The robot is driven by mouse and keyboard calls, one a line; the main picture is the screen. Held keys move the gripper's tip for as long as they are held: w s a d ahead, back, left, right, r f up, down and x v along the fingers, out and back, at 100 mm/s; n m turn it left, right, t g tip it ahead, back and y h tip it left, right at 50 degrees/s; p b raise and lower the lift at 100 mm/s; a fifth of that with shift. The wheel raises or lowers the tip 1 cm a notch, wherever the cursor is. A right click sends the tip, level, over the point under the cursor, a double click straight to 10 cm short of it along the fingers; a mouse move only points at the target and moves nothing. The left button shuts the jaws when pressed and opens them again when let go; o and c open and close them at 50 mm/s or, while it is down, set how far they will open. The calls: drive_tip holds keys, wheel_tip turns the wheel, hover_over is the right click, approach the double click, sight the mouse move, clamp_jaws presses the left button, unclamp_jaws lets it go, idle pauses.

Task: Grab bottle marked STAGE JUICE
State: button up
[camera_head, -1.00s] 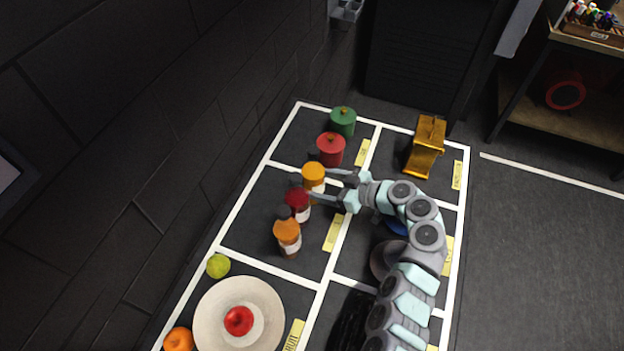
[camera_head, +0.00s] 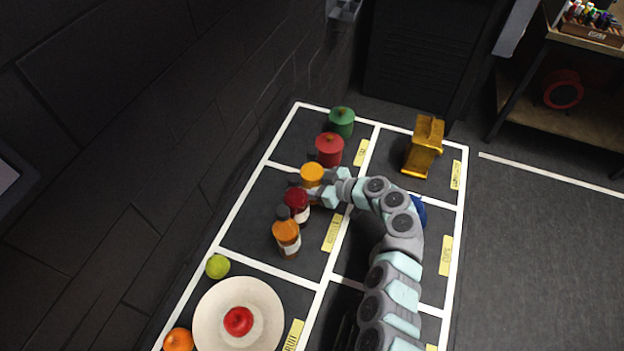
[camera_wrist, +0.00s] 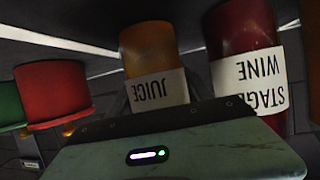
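The juice bottle (camera_head: 312,174), orange on top, stands at the back of a row of three bottles. In the wrist view its label (camera_wrist: 158,91) reads JUICE upside down; no other word shows there. My gripper (camera_head: 314,187) is low at this bottle, with its fingers spread on either side of it. I cannot see whether they touch it, and the fingertips are partly hidden. A dark red bottle (camera_head: 296,204) stands close beside it; in the wrist view it (camera_wrist: 241,40) is marked STAGE WINE.
An orange-brown bottle (camera_head: 287,239) stands in front of the wine. A red pot (camera_head: 330,149) and a green pot (camera_head: 341,122) stand behind. A plate (camera_head: 212,318) with a red apple (camera_head: 238,321) is at the front. A golden object (camera_head: 424,146) stands back right.

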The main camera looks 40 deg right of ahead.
clamp_jaws()
idle(0.3)
drive_tip(key=shift+r, duration=0.2)
